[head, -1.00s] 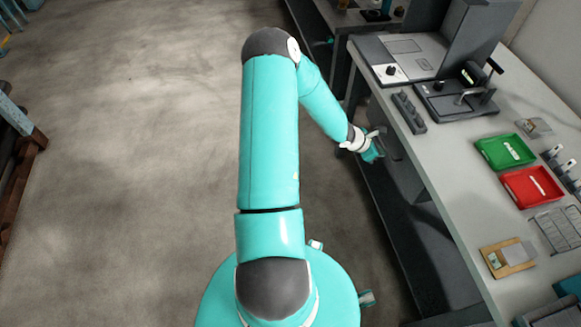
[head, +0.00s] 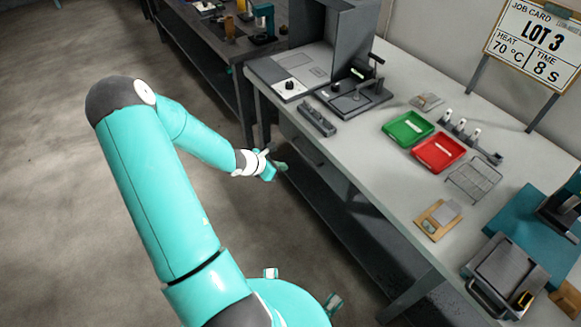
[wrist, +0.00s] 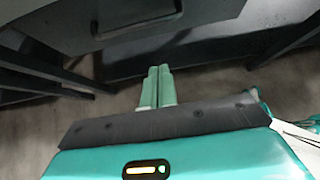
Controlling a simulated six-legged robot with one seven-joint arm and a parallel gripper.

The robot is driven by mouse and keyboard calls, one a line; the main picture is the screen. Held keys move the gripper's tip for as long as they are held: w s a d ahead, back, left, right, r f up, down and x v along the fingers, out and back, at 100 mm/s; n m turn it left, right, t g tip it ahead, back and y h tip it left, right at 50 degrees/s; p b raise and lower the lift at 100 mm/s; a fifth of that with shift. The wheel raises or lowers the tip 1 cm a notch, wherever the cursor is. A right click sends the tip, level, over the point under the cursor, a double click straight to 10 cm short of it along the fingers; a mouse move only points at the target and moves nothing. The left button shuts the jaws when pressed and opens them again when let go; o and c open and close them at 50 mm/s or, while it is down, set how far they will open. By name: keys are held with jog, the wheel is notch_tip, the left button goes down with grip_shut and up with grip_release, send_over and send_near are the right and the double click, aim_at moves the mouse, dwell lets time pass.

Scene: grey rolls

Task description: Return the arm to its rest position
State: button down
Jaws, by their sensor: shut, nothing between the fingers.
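My arm is teal with dark grey joints. It reaches up and then bends down to the right in the head view. My gripper (head: 276,171) hangs beside the front of the grey workbench (head: 365,176), off the bench top and over the floor side. In the wrist view the two pale green fingers of my gripper (wrist: 157,88) lie side by side, closed, with nothing between them. Dark bench framing shows beyond the fingertips. The exact gap between gripper and bench front cannot be told.
The bench holds a green tray (head: 408,129), a red tray (head: 439,152), a wire rack (head: 474,179), a press-like device (head: 352,92) and a job card sign (head: 535,45) reading LOT 3, 70 °C, 8 s. A darker bench (head: 205,42) stands behind. Open floor (head: 50,180) lies left.

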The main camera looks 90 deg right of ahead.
jog(key=v, duration=0.3)
jog(key=shift+w+a+r, duration=0.1)
jog(key=shift+w+r, duration=0.1)
jog(key=shift+w, duration=0.15)
jog(key=w+a+r+m+t, duration=0.25)
jog(key=w+r, duration=0.25)
jog(key=w, duration=0.4)
jog(key=w+a+r+m+t+h, duration=0.1)
jog(key=w+a+r, duration=0.35)
jog(key=w, duration=0.35)
jog(key=w+a+r+m+t, duration=0.1)
jog(key=w+a+r+t, duration=0.15)
jog(key=w+r, duration=0.5)
jog(key=w+a+r+m+t, duration=0.1)
jog(key=w+a+r, duration=0.15)
jog(key=a, duration=0.25)
jog(key=w+a+r+t+y, duration=0.1)
jog(key=w+a+r, duration=0.1)
jog(key=w+a, duration=0.25)
jog(key=w+a+r+m+t, duration=0.1)
jog(key=w+a+r, duration=0.15)
jog(key=a, duration=0.25)
jog(key=a+r+t+y, duration=0.2)
jog(key=a+r, duration=0.3)
jog(key=a, duration=0.9)
jog(key=s+a+r+t+y, duration=0.1)
jog(key=a+r+t+y, duration=0.2)
jog(key=a, duration=1.1)
jog(key=shift+w+v, duration=0.25)
jog(key=shift+v, duration=0.8)
